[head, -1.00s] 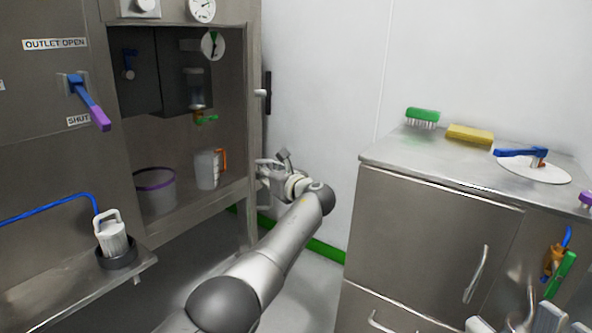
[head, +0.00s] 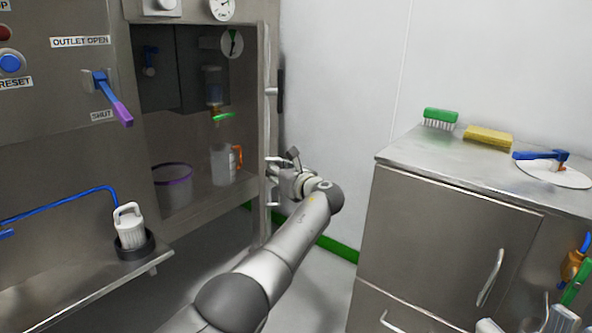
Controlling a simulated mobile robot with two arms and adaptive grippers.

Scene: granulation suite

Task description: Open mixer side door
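The steel mixer cabinet (head: 71,86) stands at the left, with a recessed bay whose interior shows. Along the bay's right edge runs a narrow upright door edge or frame (head: 266,120) with small brackets; how far this door stands open is unclear. A dark upright fitting (head: 281,90) sits just right of it. My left gripper (head: 282,160) is at this edge, at about mid-height of the bay. Its finger parts show apart, but its grip on the edge or a handle there is unclear. Parts of my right gripper (head: 540,318) show at the bottom right, mostly cut off.
The bay holds a purple-rimmed bucket (head: 172,187) and a jug (head: 222,165) with an orange handle. A shelf with a white-capped filter (head: 130,228) juts out at the left. A steel cabinet (head: 440,240) at right carries a green brush (head: 440,117) and yellow sponge (head: 488,136).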

